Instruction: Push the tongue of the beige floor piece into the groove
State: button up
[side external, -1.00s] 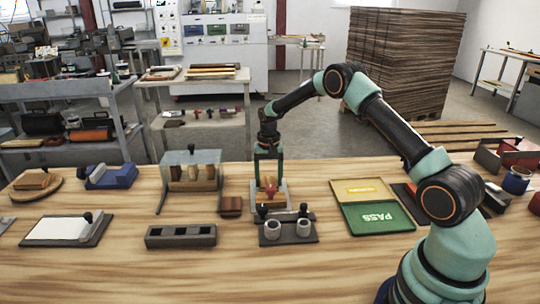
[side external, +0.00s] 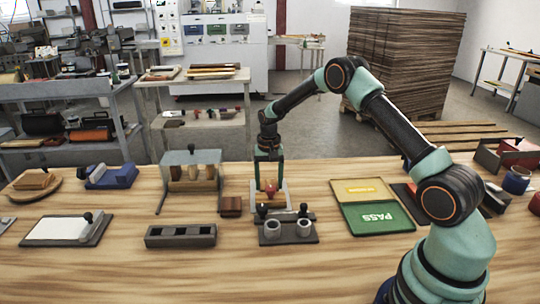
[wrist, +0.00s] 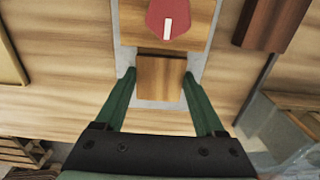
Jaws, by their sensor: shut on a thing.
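My gripper (wrist: 158,76) points down over a pale grey plate (wrist: 127,58) in the wrist view, with one green finger on each side of a beige-brown wooden floor piece (wrist: 160,80). It is shut on that piece. A second, longer wooden piece (wrist: 136,22) lies just beyond it, with a red block (wrist: 168,18) bearing a white stripe on top. The two pieces' facing edges are very close, but I cannot tell whether tongue and groove are engaged. In the side view, my gripper (side external: 269,183) stands over the same plate (side external: 285,200), hiding much of the work.
A dark stand with two pale cups (side external: 304,228) is close in front of the plate. A dark red-brown block (side external: 231,206) and a rack with wooden samples (side external: 206,172) are to the left. A green PASS tray (side external: 378,218) is to the right. Bare table lies along the front.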

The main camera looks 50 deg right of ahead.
jog(key=shift+s+a, duration=0.3)
jog(key=o, duration=1.3)
jog(key=shift+o, duration=0.2)
notch_tip(320, 180, up, 12)
jog(key=shift+r, duration=0.1)
jog(key=s+a+r+n+t, duration=0.35)
jog(key=s+a+r, duration=0.5)
jog(key=r, duration=0.35)
jog(key=s+a+n+t, duration=0.1)
jog(key=s+a+n, duration=0.1)
jog(key=s, duration=0.4)
jog(key=s+a+n+t, duration=0.1)
jog(key=s+a+n, duration=0.2)
jog(key=s, duration=0.3)
jog(key=shift+s+f, duration=0.15)
jog(key=shift+s, duration=0.2)
